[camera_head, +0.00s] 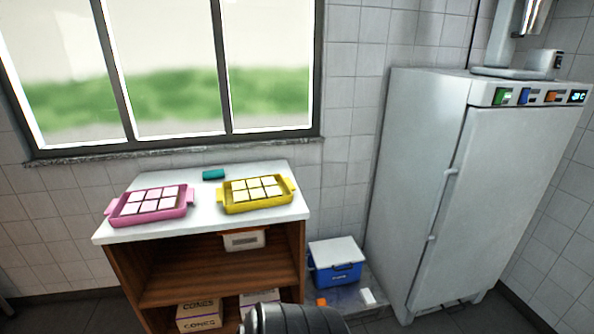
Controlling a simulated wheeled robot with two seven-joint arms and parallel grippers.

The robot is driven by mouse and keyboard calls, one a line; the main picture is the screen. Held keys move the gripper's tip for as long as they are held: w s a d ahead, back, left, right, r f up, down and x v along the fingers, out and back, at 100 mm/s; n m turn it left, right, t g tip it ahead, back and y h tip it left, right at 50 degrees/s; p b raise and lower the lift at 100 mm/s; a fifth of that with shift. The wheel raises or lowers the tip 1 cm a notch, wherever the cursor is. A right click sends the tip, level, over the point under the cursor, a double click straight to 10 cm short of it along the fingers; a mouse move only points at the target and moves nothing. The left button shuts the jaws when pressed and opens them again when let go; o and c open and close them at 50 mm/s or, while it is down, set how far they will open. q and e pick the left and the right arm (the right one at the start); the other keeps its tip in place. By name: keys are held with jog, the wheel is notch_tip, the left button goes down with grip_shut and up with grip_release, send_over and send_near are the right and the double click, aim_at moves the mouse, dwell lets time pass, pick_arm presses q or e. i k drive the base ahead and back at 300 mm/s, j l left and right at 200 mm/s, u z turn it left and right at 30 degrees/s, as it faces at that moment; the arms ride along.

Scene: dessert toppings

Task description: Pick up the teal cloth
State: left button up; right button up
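The teal cloth (213,175) is a small rolled or folded piece on the white countertop, near its back edge. It lies between the pink tray and the yellow tray and looks apart from both. Neither of my grippers is in view. A dark rounded part of my own body shows at the bottom edge, in front of the shelf unit.
A pink tray (112,210) and a yellow tray (256,207), each with several white squares, stand on the counter (204,222). A shelf unit with boxes is below. A blue cooler (337,274) and a tall white fridge (415,150) stand to the right.

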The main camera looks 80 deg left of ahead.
aim_at(217, 173)
jog(key=u, duration=3.35)
